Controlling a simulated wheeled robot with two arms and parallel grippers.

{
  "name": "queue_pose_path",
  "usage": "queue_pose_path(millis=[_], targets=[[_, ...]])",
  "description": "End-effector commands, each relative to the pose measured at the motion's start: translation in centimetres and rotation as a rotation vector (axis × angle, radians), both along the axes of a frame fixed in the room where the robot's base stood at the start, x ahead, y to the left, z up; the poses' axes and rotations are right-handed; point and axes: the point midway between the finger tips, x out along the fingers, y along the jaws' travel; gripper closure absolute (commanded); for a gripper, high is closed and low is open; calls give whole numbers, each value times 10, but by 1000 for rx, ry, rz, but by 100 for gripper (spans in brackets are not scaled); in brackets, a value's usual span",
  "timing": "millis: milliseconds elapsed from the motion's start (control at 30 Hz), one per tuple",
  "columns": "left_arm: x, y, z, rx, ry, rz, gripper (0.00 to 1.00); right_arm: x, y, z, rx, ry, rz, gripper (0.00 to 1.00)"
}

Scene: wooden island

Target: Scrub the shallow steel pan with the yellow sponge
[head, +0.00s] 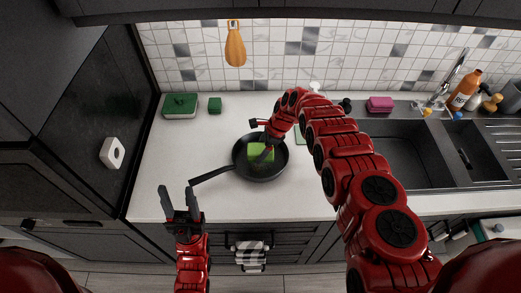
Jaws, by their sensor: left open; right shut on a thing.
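The shallow pan (264,176), dark in this view, rests on the white counter with its handle (211,174) pointing left and slightly towards me. A yellow-green sponge (255,149) is inside the pan, towards its far side. My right gripper (266,154) reaches down into the pan from the right and is shut on the sponge. Its wrist and fingers partly cover the sponge, so exact contact with the pan floor is hard to tell. My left gripper (180,204) is open and empty, fingers up, near the counter's front edge, left of the pan handle.
A green box (180,105) and a small green block (214,106) stand at the back left. The dark sink (399,160) lies right, partly behind my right arm. A pink sponge (380,104) and orange bottle (464,91) stand behind it. The counter left of the pan is clear.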

Motion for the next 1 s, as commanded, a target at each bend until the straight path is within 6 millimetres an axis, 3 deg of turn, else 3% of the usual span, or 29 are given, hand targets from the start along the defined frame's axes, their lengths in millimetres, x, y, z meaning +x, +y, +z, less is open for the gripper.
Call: queue_pose_path(millis=[1000], targets=[[0,0,-21,0,0,0,50,0,0,-21,0,0,1,70]])
